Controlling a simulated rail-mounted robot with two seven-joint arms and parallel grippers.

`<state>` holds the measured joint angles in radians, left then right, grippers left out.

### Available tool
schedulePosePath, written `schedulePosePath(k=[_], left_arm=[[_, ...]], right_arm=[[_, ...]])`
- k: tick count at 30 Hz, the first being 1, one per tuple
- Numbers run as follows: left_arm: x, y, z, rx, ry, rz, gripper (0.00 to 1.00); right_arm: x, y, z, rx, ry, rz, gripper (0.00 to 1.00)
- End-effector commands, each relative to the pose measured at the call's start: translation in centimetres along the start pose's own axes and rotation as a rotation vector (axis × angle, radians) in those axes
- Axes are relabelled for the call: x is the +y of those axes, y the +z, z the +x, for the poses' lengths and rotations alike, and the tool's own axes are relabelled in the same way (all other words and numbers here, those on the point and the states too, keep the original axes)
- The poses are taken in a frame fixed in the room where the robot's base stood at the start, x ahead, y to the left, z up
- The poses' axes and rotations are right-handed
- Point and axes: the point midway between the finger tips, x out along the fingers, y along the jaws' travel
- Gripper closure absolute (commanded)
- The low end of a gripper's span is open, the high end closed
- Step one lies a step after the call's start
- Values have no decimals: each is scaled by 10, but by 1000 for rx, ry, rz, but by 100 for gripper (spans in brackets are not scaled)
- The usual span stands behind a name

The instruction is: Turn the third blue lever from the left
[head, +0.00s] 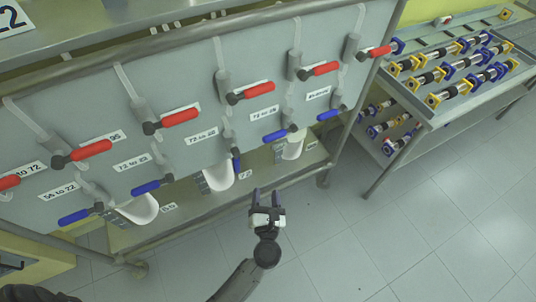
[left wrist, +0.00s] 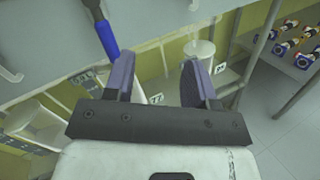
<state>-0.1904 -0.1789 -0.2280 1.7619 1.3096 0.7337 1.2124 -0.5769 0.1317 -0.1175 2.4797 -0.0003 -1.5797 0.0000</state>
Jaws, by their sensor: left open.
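The third blue lever from the left (head: 237,161) hangs nearly straight down on the grey panel, unlike the other blue levers, which lie closer to level. My left gripper (head: 268,195) is open and empty, below and to the right of that lever in the head view, apart from it. In the left wrist view, a blue lever (left wrist: 108,40), seemingly the same one, shows beyond the left finger of the open gripper (left wrist: 158,76). Whether that finger touches it is unclear there. My right gripper is not in view.
Other blue levers (head: 150,187) line the panel (head: 65,120), with a row of red levers (head: 180,118) above. White cylindrical vessels (head: 219,180) stand on the shelf below. A rack of blue and yellow fittings (head: 430,108) stands at the right. The tiled floor (head: 400,220) is clear.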

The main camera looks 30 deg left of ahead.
Motion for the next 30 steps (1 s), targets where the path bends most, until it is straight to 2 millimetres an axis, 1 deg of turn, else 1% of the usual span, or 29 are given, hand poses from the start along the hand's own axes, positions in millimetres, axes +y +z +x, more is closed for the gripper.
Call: schedulePosePath(k=[1, 3, 6, 10, 14, 20, 24, 30], left_arm=[[10, -7, 0, 41, 59, -61, 49], [22, -16, -2, 87, 136, -138, 49], [34, -23, -5, 122, 220, -215, 49], [41, -26, -5, 126, 271, -278, 49], [43, -27, 5, 120, 271, -299, 49], [51, -32, 37, 118, 270, -296, 49], [58, -36, 63, 117, 269, -294, 49], [66, -41, 94, 118, 269, -294, 49]], right_arm=[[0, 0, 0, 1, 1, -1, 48], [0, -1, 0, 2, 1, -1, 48], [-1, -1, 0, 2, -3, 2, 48], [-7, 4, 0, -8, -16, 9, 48], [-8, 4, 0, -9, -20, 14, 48], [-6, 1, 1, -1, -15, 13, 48], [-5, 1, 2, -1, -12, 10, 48], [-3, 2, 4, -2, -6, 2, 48]])
